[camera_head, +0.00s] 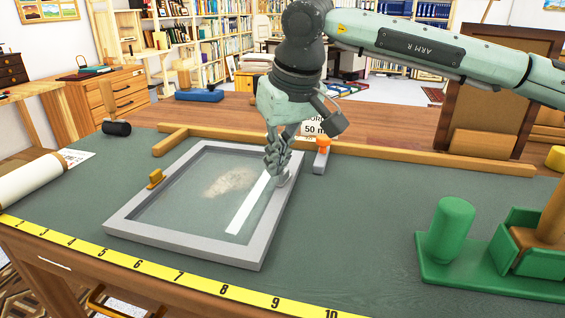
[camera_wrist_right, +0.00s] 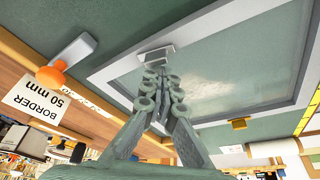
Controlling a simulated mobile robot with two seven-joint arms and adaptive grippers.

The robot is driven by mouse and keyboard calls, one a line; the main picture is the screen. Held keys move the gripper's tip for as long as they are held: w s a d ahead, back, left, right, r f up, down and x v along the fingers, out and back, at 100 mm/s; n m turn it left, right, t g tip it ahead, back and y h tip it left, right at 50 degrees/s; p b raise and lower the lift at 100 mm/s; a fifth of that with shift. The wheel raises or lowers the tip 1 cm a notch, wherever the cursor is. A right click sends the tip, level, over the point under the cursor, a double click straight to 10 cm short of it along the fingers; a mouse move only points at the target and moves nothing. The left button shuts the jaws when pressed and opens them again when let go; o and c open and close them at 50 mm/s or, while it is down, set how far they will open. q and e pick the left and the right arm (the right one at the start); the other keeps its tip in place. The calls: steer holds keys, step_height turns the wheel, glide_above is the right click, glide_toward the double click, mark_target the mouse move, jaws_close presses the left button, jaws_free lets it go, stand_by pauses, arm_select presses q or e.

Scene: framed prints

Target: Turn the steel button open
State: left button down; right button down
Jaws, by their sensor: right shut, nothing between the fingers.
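A grey picture frame (camera_head: 190,252) lies on the green mat, with a faded brown patch inside it. The steel button, a small grey block, shows in the wrist view (camera_wrist_right: 158,53) at the frame's edge, just beyond my fingertips. In the head view my right gripper (camera_head: 277,170) largely covers that spot on the frame's right side. My right gripper, also in the wrist view (camera_wrist_right: 155,80), points down with its fingers shut and empty. I cannot tell whether the fingertips touch the button. A yellow button (camera_head: 155,179) sits on the frame's left side. My left gripper is out of view.
A grey bar with an orange knob (camera_head: 323,145) stands right of the gripper, by a "BORDER 50 mm" card (camera_wrist_right: 45,100). Wooden rails (camera_head: 420,160) edge the mat behind. A green holder (camera_head: 452,230) stands at right, a yellow ruler (camera_head: 150,268) runs along the front.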

steer(key=shift+d, duration=0.15)
steer(key=shift+a, duration=0.3)
steer(key=shift+w+d, duration=0.5)
steer(key=shift+w, duration=0.15)
steer(key=v, duration=1.2)
